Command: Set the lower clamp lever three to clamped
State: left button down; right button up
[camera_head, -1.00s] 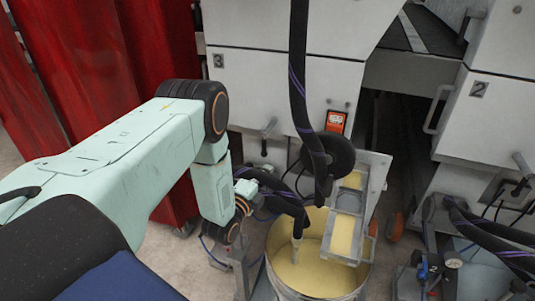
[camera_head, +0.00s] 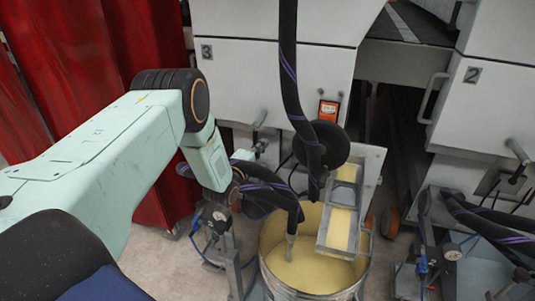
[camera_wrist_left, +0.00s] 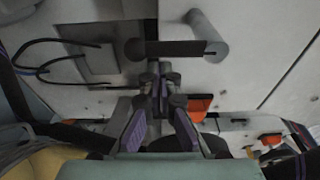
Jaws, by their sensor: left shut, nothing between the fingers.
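The lower clamp lever three (camera_head: 259,119) is a small grey handle on the white unit marked 3, below the panel seam. In the left wrist view it is a grey cylinder on a dark bar (camera_wrist_left: 176,48), beside the white panel. My left gripper (camera_head: 247,154) is small and partly hidden by its own wrist in the head view, just below the lever. In the left wrist view the left gripper (camera_wrist_left: 160,76) has its fingers together and empty, with the tips close to the dark bar. Contact cannot be told. My right gripper is not in view.
A bucket of yellow liquid (camera_head: 272,272) stands below, with a grey tray (camera_head: 340,212) over it. A black hose (camera_head: 289,75) hangs in front of the unit, beside a black disc (camera_head: 332,146). Red curtains (camera_head: 150,45) are at the left. Unit 2 (camera_head: 505,85) stands at the right.

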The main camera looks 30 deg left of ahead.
pick_arm(q)
jog(key=shift+s+a, duration=0.2)
jog(key=shift+a, duration=0.1)
dwell(0.4)
jog(key=shift+a+m+p, duration=0.2)
jog(key=shift+m+p, duration=0.2)
jog(key=shift+m, duration=0.1)
